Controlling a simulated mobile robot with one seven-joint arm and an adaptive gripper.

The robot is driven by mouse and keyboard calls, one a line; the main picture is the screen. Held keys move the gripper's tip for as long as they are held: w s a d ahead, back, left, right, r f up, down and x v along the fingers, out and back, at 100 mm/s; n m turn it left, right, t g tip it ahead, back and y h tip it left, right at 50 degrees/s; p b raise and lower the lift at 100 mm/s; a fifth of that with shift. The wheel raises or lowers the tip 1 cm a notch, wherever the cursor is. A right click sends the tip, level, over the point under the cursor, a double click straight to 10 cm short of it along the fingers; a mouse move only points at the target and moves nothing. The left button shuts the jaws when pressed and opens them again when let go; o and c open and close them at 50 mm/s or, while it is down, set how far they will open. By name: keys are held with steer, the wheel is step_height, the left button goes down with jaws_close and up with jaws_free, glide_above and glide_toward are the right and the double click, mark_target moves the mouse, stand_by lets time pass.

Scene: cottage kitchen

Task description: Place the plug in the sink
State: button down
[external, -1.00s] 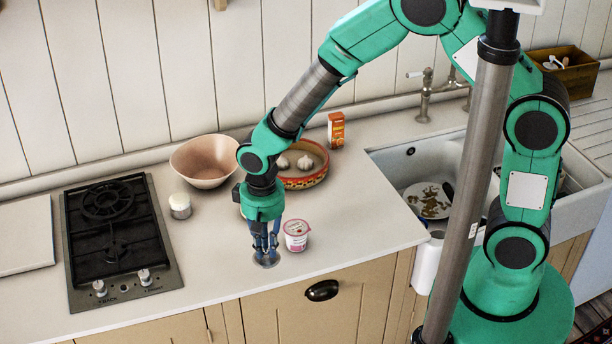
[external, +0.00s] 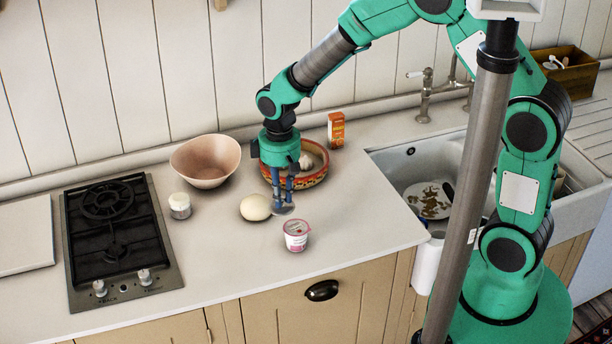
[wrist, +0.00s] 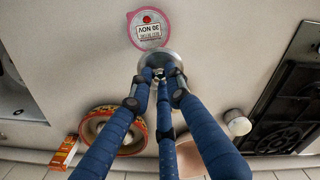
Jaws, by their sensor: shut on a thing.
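My gripper (external: 283,188) is shut on the plug (external: 284,210), a small round metal disc. It holds the plug above the counter, between the yogurt cup and the patterned bowl. In the wrist view the plug (wrist: 160,65) shows as a silver disc between my fingertips (wrist: 161,78), partly hidden by them. The sink (external: 400,170) is a white basin to the right in the external view, partly hidden by my column. Its edge also shows at the left of the wrist view (wrist: 15,100).
A yogurt cup (external: 296,236) stands close to the plug. A pale round object (external: 255,207), patterned bowl (external: 318,176) with garlic, orange box (external: 336,130), pink bowl (external: 205,160), jar (external: 180,206) and hob (external: 118,240) are on the counter. A plate (external: 430,199) lies in the sink.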

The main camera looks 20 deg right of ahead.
steer(key=w+d+n+b, duration=0.1)
steer(key=w+d+n, duration=0.5)
steer(key=d, duration=0.4)
steer(key=w+d+n+b, duration=0.1)
steer(key=w+d+n, duration=0.2)
steer(key=w+d, duration=0.7)
steer(key=w+d+n+b, duration=0.3)
steer(key=d+n, duration=0.6)
steer(key=d, duration=1.5)
step_height(320, 180, down, 21)
steer(key=p, duration=0.1)
steer(key=shift+w, duration=0.4)
steer(key=shift+d, duration=0.1)
steer(key=shift+f, duration=3.05)
steer(key=shift+f+b, duration=0.35)
steer(key=shift+f, duration=1.5)
